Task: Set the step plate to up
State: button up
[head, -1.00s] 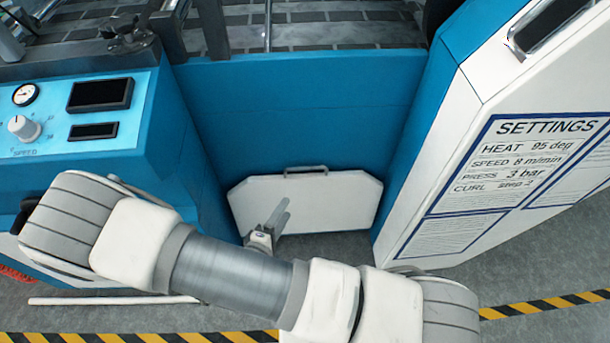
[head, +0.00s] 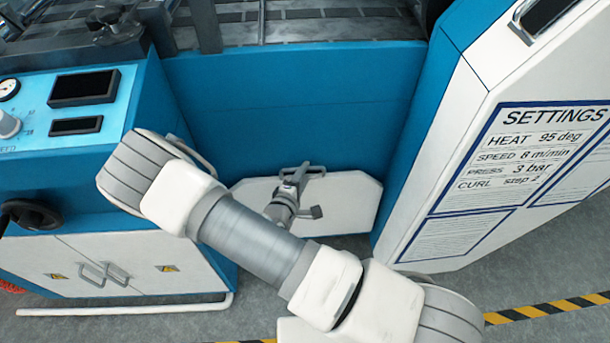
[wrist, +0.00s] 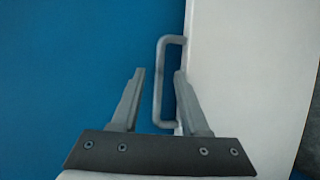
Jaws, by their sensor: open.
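The step plate (head: 350,203) is a white panel with clipped corners, low in the recess of the blue machine; I cannot tell its exact tilt. Its grey bar handle (head: 317,170) is on the far edge, next to the blue panel. In the wrist view the plate (wrist: 240,70) fills the right side, and the handle (wrist: 159,85) stands out from its edge. My gripper (head: 296,174) is at the handle, open. In the wrist view its fingers (wrist: 159,74) stand on either side of the handle bar, with gaps visible.
A blue control console (head: 75,125) with a cabinet below stands on the left, a black handwheel (head: 32,215) on its front. A white-and-blue housing with a settings sheet (head: 525,155) closes the right side. Blue panel (head: 290,110) lies behind the plate.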

jog(key=shift+w+d+f, duration=0.1)
jog(key=shift+w+d, duration=0.1)
jog(key=shift+w, duration=0.2)
jog(key=shift+c, duration=0.2)
grip_shut()
dwell(1.1)
